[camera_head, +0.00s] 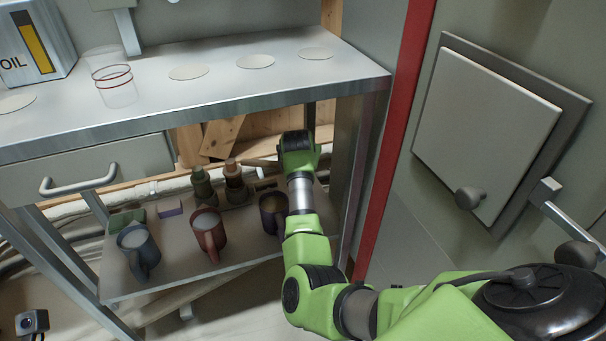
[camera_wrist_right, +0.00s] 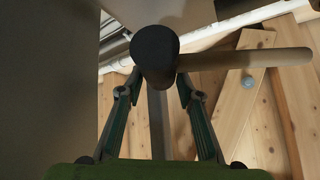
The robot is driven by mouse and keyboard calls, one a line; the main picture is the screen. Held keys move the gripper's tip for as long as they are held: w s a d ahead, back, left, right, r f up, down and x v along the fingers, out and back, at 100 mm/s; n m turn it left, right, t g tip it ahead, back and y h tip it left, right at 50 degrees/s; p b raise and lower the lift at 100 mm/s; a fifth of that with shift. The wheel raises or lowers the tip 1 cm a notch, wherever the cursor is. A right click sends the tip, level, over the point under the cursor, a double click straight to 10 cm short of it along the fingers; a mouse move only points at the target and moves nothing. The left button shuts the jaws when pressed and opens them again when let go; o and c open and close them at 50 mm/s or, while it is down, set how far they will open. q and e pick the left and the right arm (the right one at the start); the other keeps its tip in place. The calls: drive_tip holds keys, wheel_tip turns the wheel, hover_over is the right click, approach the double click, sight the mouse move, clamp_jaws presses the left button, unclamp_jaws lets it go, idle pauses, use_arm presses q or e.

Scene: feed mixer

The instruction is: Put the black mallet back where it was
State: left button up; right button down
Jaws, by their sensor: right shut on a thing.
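The black mallet shows in the right wrist view, with its dark rounded head (camera_wrist_right: 154,48) between the fingertips of my right gripper (camera_wrist_right: 158,82). Its wooden handle (camera_wrist_right: 248,59) points to the right there. My right gripper is shut on the mallet. In the head view my right arm reaches under the worktop, above the back right of the lower shelf (camera_head: 180,270). The fingers and mallet head are hidden there behind my wrist; a piece of what looks like the handle (camera_head: 260,162) shows to its left. My left gripper is not in view.
On the lower shelf stand a blue mug (camera_head: 138,248), a red mug (camera_head: 207,234), a purple mug (camera_head: 272,212) and two bottle-like items (camera_head: 234,184). The worktop edge (camera_head: 200,103) lies above. A table leg (camera_head: 354,170) and red post (camera_head: 390,150) stand close right of my arm.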

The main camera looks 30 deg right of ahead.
drive_tip(key=shift+f+b, duration=0.6)
drive_tip(key=shift+f, duration=0.9)
drive_tip(key=shift+f, duration=0.1)
drive_tip(key=shift+f, duration=0.35)
drive_tip(key=c, duration=1.4)
unclamp_jaws()
drive_tip(key=shift+f, duration=0.1)
drive_tip(key=shift+r, duration=0.3)
drive_tip(key=p+v, duration=0.3)
drive_tip(key=v, duration=0.3)
drive_tip(key=shift+r+p, duration=0.35)
drive_tip(key=shift+p, duration=0.05)
drive_tip(key=shift+s+a+r, duration=0.35)
drive_tip(key=shift+s+a, duration=0.05)
drive_tip(key=shift+s, duration=0.05)
